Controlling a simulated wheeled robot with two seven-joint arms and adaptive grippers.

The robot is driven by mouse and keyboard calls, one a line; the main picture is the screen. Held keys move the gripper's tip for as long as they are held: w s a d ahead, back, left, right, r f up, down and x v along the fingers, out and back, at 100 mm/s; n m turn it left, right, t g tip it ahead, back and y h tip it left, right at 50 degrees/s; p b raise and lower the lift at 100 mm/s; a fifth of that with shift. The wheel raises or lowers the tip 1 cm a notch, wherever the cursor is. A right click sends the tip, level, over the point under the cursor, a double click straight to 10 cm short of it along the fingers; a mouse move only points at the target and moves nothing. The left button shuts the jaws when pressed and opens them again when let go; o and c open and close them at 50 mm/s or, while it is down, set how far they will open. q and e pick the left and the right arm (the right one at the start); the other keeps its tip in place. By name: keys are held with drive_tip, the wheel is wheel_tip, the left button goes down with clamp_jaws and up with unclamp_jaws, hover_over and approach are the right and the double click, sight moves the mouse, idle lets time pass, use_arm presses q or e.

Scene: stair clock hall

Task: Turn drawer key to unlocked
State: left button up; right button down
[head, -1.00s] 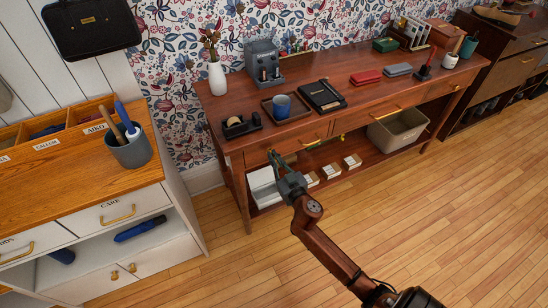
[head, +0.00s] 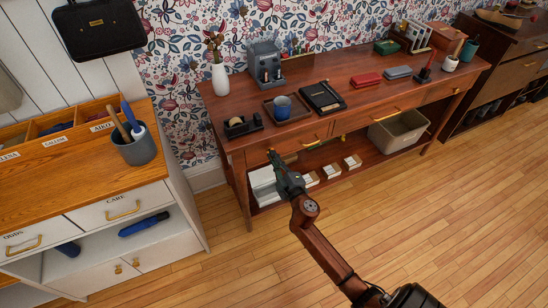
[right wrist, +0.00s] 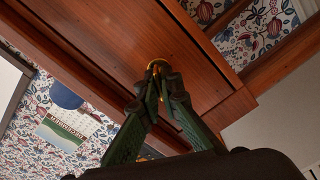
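The dark wooden desk (head: 350,88) carries drawers along its front. My right gripper (head: 273,157) reaches up to the front of the left drawer (head: 258,157) in the head view. In the right wrist view its green fingertips (right wrist: 160,88) are drawn close together at the drawer front (right wrist: 110,42). A small round brass piece, seemingly the drawer key (right wrist: 158,64), shows at and between the tips. The fingers hide most of it, so I cannot read its turn. My left gripper is not in view.
A tray (head: 268,112) with a blue mug (head: 283,106) and a tape dispenser (head: 240,126) stand on the desk above my gripper. A bin (head: 398,134) and small boxes sit on the lower shelf. A white cabinet (head: 170,190) stands left. The floor is clear.

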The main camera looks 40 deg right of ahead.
drive_tip(key=n, duration=0.3)
drive_tip(key=shift+f+n, duration=0.1)
drive_tip(key=shift+n, duration=0.3)
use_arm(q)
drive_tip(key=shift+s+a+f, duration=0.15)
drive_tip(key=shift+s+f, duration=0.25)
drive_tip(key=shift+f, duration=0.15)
use_arm(e)
drive_tip(key=shift+n, duration=0.6)
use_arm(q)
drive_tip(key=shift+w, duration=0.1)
use_arm(e)
drive_tip(key=shift+n, duration=0.3)
drive_tip(key=c, duration=2.2)
unclamp_jaws()
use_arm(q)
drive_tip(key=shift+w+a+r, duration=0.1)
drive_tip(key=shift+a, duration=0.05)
use_arm(e)
drive_tip(key=shift+s+a, duration=0.1)
drive_tip(key=shift+s, duration=0.05)
drive_tip(key=v, duration=1.1)
drive_tip(key=shift+s+f, duration=0.1)
drive_tip(key=shift+s, duration=0.25)
